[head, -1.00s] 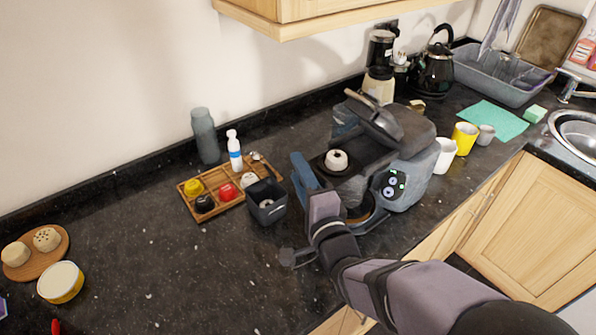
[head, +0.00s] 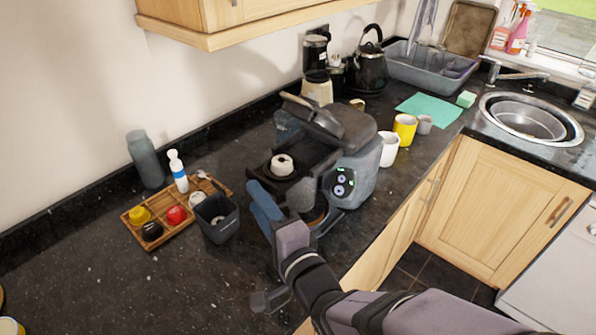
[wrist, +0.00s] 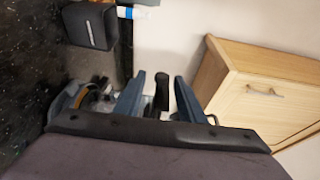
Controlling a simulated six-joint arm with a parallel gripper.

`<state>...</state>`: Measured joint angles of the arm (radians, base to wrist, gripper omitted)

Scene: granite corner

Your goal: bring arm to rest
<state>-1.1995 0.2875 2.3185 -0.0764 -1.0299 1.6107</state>
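My gripper (head: 266,206) is at the end of my arm, just left of the front of the blue-grey coffee machine (head: 358,172). It stands above the counter, close to the dark square bin (head: 217,232). In the wrist view my gripper (wrist: 158,97) shows two blue fingers apart, with a gap between them and nothing visibly held. A dark upright shape shows in that gap, seemingly behind the fingers. The fingertips are partly hard to make out in the head view.
A wooden tray (head: 181,239) with coloured lidded pots, a white bottle (head: 178,171) and a grey bottle (head: 145,160) stand left. White (head: 389,149) and yellow (head: 405,128) cups stand right of the machine. A wall cabinet (wrist: 255,98) overhangs.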

